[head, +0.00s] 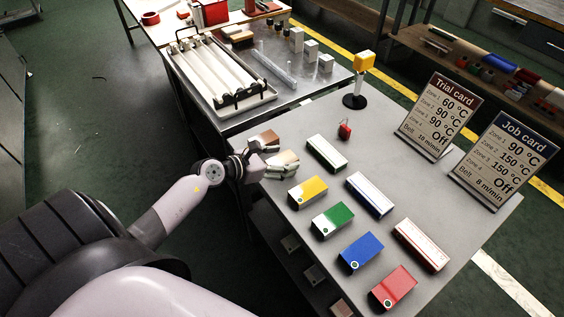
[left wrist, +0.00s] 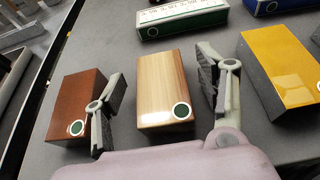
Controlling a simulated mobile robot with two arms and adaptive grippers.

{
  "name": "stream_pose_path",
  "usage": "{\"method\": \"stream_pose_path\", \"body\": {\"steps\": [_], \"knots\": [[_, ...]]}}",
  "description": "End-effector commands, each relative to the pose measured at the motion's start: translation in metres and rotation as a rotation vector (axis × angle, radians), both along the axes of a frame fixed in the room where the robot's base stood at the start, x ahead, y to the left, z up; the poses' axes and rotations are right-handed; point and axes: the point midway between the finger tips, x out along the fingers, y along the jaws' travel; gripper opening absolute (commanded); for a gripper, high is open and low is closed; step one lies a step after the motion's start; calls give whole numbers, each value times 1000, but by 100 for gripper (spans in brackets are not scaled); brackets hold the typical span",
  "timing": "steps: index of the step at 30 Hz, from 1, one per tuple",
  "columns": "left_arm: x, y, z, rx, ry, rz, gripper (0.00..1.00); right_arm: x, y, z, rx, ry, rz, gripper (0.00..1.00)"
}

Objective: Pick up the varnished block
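A pale wood-grain block with a clear sheen, which looks like the varnished block (head: 283,158), lies flat on the grey table near its left edge. In the left wrist view the same block (left wrist: 164,88) shows a round green-and-white mark. A glossy dark brown block (head: 268,138) lies just beyond it, and to its left in the left wrist view (left wrist: 78,105). My left gripper (head: 273,160) is open, with a finger on each side of the pale block. A gap shows at the right finger; I cannot tell whether the left finger touches. My right gripper is out of view.
Yellow (head: 307,192), green (head: 332,219), blue (head: 361,251) and red (head: 393,287) blocks lie to the right of the gripper. The yellow one is closest. A white-topped green block (head: 326,153) lies beyond. Two cards (head: 437,115) (head: 503,158) stand at the right.

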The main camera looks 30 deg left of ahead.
Motion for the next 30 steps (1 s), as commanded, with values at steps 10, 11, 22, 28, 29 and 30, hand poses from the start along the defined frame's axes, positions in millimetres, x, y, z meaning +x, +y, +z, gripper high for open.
{"method": "stream_pose_path", "body": {"steps": [10, 11, 22, 28, 29, 30], "knots": [[0, 0, 0, 0, 0, 0, 42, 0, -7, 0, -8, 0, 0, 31], [0, 0, 0, -1, 0, 0, 40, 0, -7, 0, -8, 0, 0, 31], [0, 0, 0, -1, -1, 0, 16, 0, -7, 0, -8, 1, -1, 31], [0, 0, 1, 0, -1, 1, 13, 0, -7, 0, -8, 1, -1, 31], [0, 0, 1, 0, -1, 1, 13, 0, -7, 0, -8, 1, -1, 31], [0, 0, 1, 0, -1, 1, 13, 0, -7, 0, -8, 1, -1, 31]]}}
